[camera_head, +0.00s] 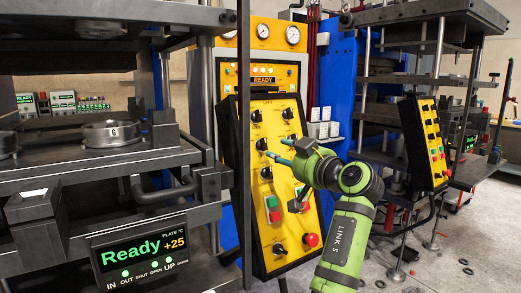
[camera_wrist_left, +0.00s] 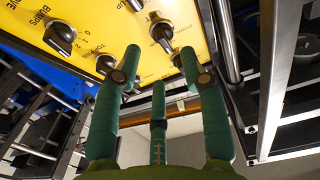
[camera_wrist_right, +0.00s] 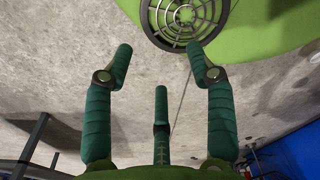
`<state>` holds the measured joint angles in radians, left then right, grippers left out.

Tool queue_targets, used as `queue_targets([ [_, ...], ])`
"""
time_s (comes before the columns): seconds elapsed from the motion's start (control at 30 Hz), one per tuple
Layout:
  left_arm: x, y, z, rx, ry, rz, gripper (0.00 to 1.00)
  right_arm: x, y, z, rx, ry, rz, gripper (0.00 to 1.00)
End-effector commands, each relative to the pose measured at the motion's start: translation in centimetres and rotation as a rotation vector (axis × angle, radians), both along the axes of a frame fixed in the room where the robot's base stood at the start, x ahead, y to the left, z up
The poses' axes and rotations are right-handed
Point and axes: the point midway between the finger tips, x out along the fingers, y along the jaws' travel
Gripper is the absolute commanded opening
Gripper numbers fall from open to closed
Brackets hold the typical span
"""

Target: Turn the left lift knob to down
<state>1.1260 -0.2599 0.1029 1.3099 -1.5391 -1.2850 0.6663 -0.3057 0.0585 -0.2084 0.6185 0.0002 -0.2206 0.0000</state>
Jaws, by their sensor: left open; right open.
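The left yellow control panel (camera_head: 268,220) in the head view carries several black knobs and coloured buttons. Most labels are too small to read there, so I cannot tell surely which knob is the lift knob. The gripper (camera_wrist_left: 160,55) frames that knob in the left wrist view; contact cannot be told. My right gripper (camera_wrist_right: 160,50) is open and empty above the floor.
The left press (camera_head: 70,165) fills the left side, with a jutting handle (camera_head: 160,192) near the panel. Its display (camera_head: 140,255) reads "Ready". A second yellow panel (camera_head: 433,145) and another press (camera_head: 415,70) stand at the right.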

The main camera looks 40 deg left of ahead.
Motion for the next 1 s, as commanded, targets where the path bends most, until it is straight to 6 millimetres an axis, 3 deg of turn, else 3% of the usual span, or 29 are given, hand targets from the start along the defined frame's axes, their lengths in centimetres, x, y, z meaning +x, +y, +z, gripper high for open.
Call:
queue_targets([
  [0.1,0.1,1.1,0.7,-0.002,-0.01,0.012,0.42,0.3,-0.2,0.6,-0.002,-0.004,0.0,0.56],
  [0.4,1.9,5.2,0.7,-0.001,-0.007,0.009,0.42,0.5,-3.1,2.5,-0.039,-0.007,-0.002,0.56],
  [0.83,2.4,6.4,0.3,-0.001,-0.008,0.005,0.42,0.5,-1.3,2.7,-0.016,-0.008,-0.005,0.56],
  [0.87,2.4,6.4,0.3,-0.001,-0.008,0.005,0.34,0.5,-1.2,2.7,-0.015,-0.007,-0.003,0.56],
  [0.93,2.4,6.4,0.3,-0.001,-0.007,0.005,0.07,0.5,-1.0,2.7,-0.013,-0.008,-0.002,0.56],
  [0.97,2.4,6.4,0.3,-0.001,-0.008,0.005,0.0,0.5,-1.0,2.7,-0.013,-0.008,-0.002,0.56],
  [1.0,2.4,6.4,0.4,0.0,-0.009,0.006,0.0,0.5,-1.0,2.7,-0.014,-0.008,-0.001,0.56],
])
